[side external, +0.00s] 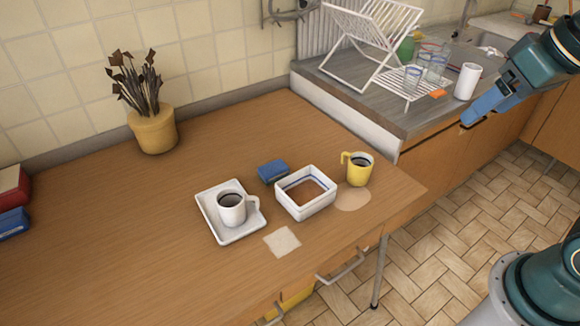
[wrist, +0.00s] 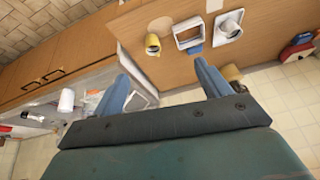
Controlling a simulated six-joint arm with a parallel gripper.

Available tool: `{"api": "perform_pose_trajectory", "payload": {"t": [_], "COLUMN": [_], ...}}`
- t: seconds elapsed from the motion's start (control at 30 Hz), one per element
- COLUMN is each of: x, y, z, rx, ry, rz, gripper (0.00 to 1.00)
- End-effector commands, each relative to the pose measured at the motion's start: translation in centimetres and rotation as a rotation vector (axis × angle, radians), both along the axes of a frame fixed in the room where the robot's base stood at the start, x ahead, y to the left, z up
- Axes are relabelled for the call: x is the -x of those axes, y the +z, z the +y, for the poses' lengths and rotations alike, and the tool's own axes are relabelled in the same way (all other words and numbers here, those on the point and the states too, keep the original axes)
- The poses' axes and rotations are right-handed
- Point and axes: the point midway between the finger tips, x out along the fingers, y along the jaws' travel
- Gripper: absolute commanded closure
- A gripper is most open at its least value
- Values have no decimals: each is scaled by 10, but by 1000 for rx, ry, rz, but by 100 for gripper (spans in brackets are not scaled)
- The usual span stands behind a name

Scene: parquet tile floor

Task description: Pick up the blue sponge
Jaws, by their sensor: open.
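The blue sponge (side external: 272,171) lies on the wooden table (side external: 110,235), close behind the upper left side of a white square dish (side external: 304,212). In the wrist view a small blue patch of the sponge (wrist: 194,49) shows beside the dish (wrist: 188,36), just beyond the tip of my right-hand finger. My gripper (side external: 467,121) is at the upper right, beyond the table's right end and well away from the sponge. In the wrist view my gripper (wrist: 164,70) has its two blue fingers wide apart with nothing held between them.
A white mug (side external: 231,208) on a square tray (side external: 252,231) and a yellow mug (side external: 357,168) flank the dish. A potted plant (side external: 153,130) stands at the back. A dish rack (side external: 372,38), glasses and a white cup (side external: 467,81) occupy the counter. The table's left middle is clear.

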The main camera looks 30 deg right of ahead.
Motion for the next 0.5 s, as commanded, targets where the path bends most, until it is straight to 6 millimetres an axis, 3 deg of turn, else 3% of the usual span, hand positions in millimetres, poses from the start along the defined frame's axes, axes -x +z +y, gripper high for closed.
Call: {"api": "perform_pose_trajectory", "payload": {"t": [0.2, 0.5], "x": [-49, -119], "y": [20, 32], "z": [6, 16], "rx": [-63, -139], "ry": [-120, -295], "rz": [47, 110], "gripper": [24, 24]}}
